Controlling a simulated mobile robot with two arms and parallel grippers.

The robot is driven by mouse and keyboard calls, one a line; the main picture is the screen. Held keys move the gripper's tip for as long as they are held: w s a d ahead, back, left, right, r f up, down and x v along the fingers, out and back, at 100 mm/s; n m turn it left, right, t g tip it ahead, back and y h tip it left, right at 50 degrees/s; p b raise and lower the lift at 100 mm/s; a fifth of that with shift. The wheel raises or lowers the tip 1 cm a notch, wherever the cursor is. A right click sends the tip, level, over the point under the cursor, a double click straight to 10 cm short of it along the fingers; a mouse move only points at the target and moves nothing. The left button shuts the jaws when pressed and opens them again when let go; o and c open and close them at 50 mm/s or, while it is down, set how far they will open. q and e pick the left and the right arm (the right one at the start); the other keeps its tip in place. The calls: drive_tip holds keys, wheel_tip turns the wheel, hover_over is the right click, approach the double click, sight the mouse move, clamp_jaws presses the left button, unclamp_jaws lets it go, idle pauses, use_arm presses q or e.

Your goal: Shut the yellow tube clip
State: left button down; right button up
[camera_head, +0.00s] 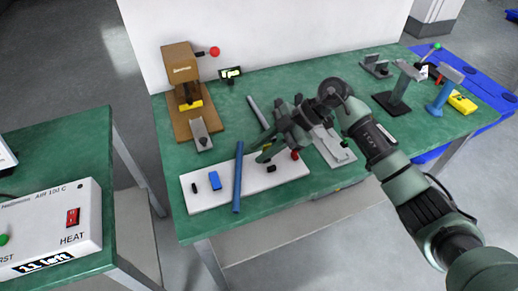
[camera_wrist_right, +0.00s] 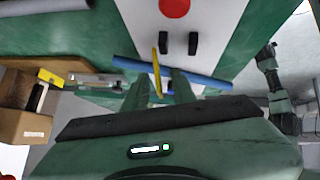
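The yellow tube clip shows only as a small yellow piece (camera_head: 268,146), partly hidden by my right gripper at the white board (camera_head: 258,181). In the right wrist view it is a thin yellow bar (camera_wrist_right: 156,72) seen between the fingers, over the blue tube (camera_wrist_right: 205,80). I cannot tell whether the fingers touch it. My right gripper (camera_head: 268,152) is low over the board, its fingers apart (camera_wrist_right: 160,86). The blue tube (camera_head: 238,178) lies across the board. An arm at the right of the wrist view seems to be my left one; its gripper (camera_wrist_right: 268,52) is too small to read.
A grey tube (camera_head: 257,112) lies behind. A brown press (camera_head: 183,85) stands at the back left, a grey fixture (camera_head: 338,148) right of the board.

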drive_tip(key=shift+a+f, duration=0.25)
drive_tip(key=shift+a, duration=0.05)
drive_tip(key=shift+a+f, duration=0.1)
clamp_jaws()
use_arm(q)
drive_tip(key=shift+w+r, duration=0.1)
drive_tip(key=shift+w, duration=0.35)
